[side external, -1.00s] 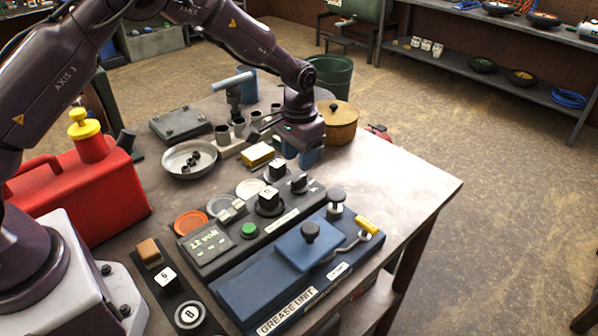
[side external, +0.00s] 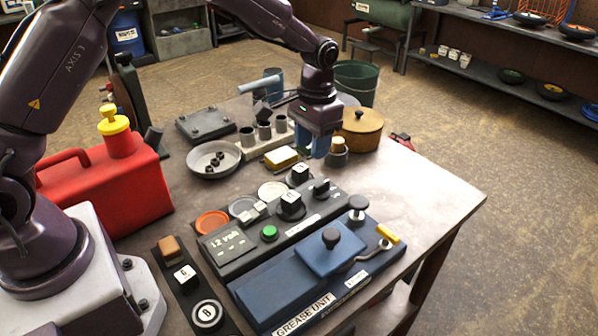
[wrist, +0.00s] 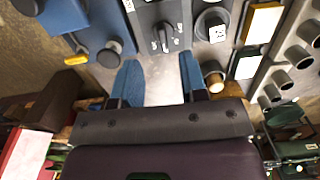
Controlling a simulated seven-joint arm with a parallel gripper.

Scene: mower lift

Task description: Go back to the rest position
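My gripper (side external: 314,147) hangs over the back right part of the workbench, its blue fingers pointing down. In the wrist view its two fingers (wrist: 160,82) stand well apart with nothing between them, only bare bench behind. A small grey cup with a tan top (side external: 338,147) stands just right of the fingers in the side view; it also shows beside one finger in the wrist view (wrist: 213,77). The gripper appears clear of it. No marker of a rest position shows.
A brown lidded pot (side external: 362,132) stands behind right of my gripper. Grey cups in a holder (side external: 265,131), a yellow block (side external: 282,157), a control panel (side external: 235,255) and the blue grease unit (side external: 300,285) crowd the bench. The right bench area (side external: 430,190) is clear.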

